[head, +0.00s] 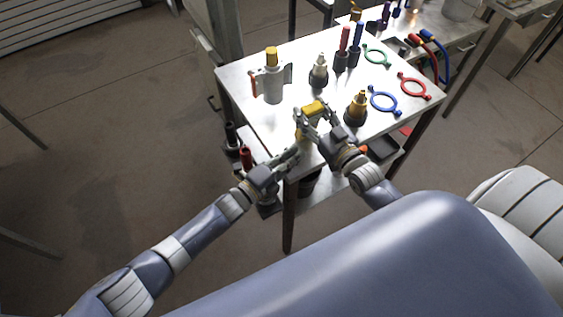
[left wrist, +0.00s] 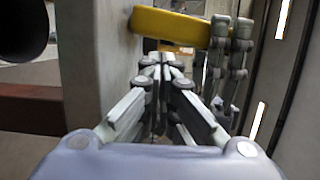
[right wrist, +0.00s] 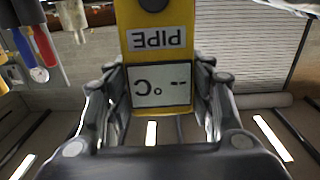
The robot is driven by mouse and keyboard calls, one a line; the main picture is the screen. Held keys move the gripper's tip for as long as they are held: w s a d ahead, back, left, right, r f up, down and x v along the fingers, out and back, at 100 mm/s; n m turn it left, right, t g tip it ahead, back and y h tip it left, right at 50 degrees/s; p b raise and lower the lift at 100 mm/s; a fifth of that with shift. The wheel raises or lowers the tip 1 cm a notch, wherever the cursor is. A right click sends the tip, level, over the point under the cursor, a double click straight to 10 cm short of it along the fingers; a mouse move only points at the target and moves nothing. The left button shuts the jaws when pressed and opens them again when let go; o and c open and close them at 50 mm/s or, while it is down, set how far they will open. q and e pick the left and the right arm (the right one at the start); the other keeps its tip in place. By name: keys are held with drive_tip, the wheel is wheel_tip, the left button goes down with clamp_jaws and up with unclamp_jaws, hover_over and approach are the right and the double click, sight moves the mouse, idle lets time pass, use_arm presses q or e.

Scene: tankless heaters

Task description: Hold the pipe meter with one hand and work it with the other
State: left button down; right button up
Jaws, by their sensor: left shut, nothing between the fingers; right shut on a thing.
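The pipe meter (head: 314,107) is a yellow handheld device held above the table's near part. The right wrist view shows its yellow face (right wrist: 158,42), a PIPE label and a pale display reading "-- °C", upside down. My right gripper (head: 315,117) is shut on the meter; its fingers (right wrist: 160,98) lie on both sides of the display. My left gripper (head: 296,152) is shut and empty, lower, by the table's near corner. In the left wrist view its closed fingertips (left wrist: 161,62) point toward the yellow meter (left wrist: 172,26), apparently just short of it.
The white table (head: 248,119) carries a silver canister with a yellow cap (head: 272,84), two brass-tipped fittings, and green, blue and red rings (head: 414,87). Red and blue handled tools (head: 356,42) stand at the back. A lower shelf holds dark items. Floor left of the table is open.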

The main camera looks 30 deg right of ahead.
use_arm(q)
drive_tip(key=shift+w+f+v, duration=0.15)
drive_tip(key=shift+f+v, duration=0.05)
drive_tip(key=shift+v, duration=0.85)
drive_tip(key=shift+w+f+v, duration=0.1)
drive_tip(key=shift+f+v, duration=0.1)
drive_tip(key=shift+v, duration=0.8)
use_arm(e)
drive_tip(key=shift+s+a+f, duration=0.15)
drive_tip(key=shift+s+f, duration=0.05)
drive_tip(key=shift+f, duration=0.4)
drive_tip(key=o, duration=1.3)
drive_tip(key=shift+c, duration=0.2)
drive_tip(key=shift+o, duration=0.2)
drive_tip(key=shift+w+r, duration=0.2)
drive_tip(key=shift+r, duration=0.1)
